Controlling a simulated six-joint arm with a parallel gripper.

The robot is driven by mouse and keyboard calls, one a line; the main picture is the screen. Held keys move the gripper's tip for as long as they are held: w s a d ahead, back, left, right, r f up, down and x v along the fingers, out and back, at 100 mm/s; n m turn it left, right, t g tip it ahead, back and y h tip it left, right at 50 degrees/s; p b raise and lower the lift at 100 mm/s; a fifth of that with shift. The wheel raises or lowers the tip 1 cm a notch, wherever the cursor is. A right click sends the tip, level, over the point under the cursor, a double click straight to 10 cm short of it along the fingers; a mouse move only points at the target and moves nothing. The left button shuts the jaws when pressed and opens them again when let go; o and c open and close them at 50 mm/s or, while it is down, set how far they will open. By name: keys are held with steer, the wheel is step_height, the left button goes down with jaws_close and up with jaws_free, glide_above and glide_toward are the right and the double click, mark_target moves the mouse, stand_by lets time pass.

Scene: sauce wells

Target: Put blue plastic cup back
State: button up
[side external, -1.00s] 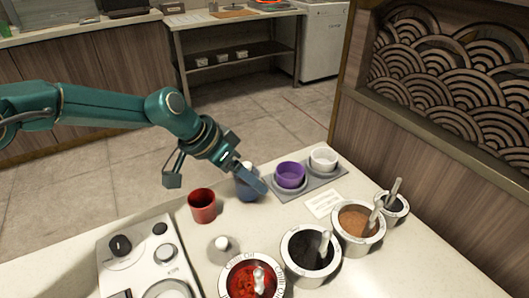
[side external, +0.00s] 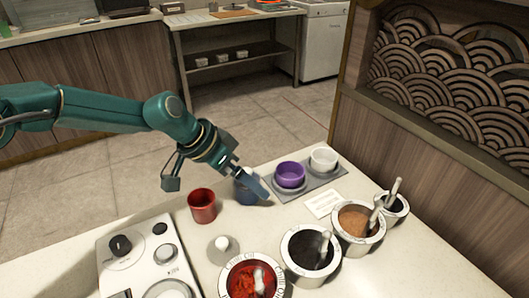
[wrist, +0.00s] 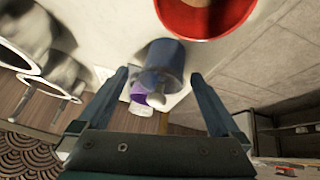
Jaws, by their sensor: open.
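The blue plastic cup (side external: 245,194) stands on the pale counter in the side view, just left of the grey tray (side external: 313,184) and right of the red cup. My gripper (side external: 245,180) is low over it, and one finger partly covers it. In the wrist view the blue cup (wrist: 172,54) lies between and ahead of my two spread fingers (wrist: 160,75). A small pale rounded thing overlaps it there, too blurred to name. The purple cup (side external: 290,174) and the white cup (side external: 323,159) are on the tray.
The red cup (side external: 202,206) stands close on the left. A grey piece with a white knob (side external: 221,243), the chili oil pot (side external: 252,276) and other sauce pots with ladles stand in front and to the right. A panel with knobs (side external: 150,254) is at front left.

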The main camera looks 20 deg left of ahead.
steer(key=s+a+r+n+y, duration=0.2)
steer(key=s+a+r+n, duration=0.1)
steer(key=s+a+r, duration=1.15)
steer(key=s+a+f+n+t+y, duration=0.1)
steer(key=s+a+n+y, duration=0.2)
steer(key=s, duration=0.9)
steer(key=shift+s+a+f+n, duration=0.2)
steer(key=shift+a+n, duration=0.2)
steer(key=shift+a, duration=1.3)
steer(key=shift+w, duration=0.1)
